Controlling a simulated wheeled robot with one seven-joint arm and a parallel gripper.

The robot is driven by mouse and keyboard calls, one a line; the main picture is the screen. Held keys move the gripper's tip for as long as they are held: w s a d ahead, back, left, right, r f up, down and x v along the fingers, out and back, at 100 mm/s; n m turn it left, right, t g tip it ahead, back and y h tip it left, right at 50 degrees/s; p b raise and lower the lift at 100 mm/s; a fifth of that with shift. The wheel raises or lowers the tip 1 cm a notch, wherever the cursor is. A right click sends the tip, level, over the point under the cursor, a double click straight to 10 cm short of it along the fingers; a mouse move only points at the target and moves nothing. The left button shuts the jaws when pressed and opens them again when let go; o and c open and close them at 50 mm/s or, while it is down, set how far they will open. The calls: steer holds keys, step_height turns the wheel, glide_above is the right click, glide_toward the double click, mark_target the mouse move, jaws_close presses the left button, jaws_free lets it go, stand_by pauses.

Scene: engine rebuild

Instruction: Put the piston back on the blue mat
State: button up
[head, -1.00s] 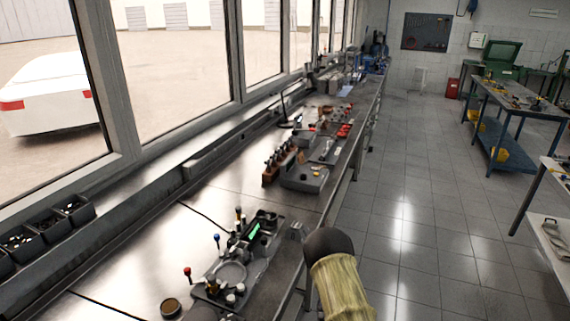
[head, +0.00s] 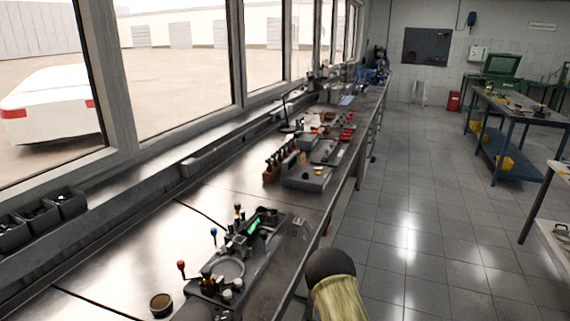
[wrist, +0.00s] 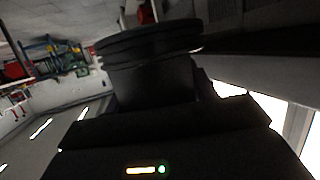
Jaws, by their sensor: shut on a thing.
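A dark round piston (wrist: 150,45) with ring grooves near its top fills the upper middle of the wrist view. My gripper (wrist: 153,100) is shut on it, and its dark body covers the bottom of that view. The fingertips are too dark to make out clearly against the piston. In the head view the gripper and piston cannot be made out. I cannot clearly pick out a blue mat in either view.
Black bins (head: 40,217) sit at left. The tiled floor (head: 410,210) at right is clear before a blue-framed table (head: 520,110).

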steer(key=shift+r, duration=0.1)
steer(key=s+f, duration=0.3)
steer(key=s, duration=0.5)
steer(key=shift+s+f, duration=0.15)
steer(key=shift+s, duration=0.2)
stand_by(1.3)
steer(key=shift+a, duration=0.1)
stand_by(0.4)
stand_by(0.6)
steer(key=shift+f, duration=0.1)
steer(key=f, duration=0.2)
steer(key=s+f, duration=0.1)
steer(key=f, duration=0.1)
steer(key=shift+s+f, duration=0.1)
steer(key=shift+f, duration=0.05)
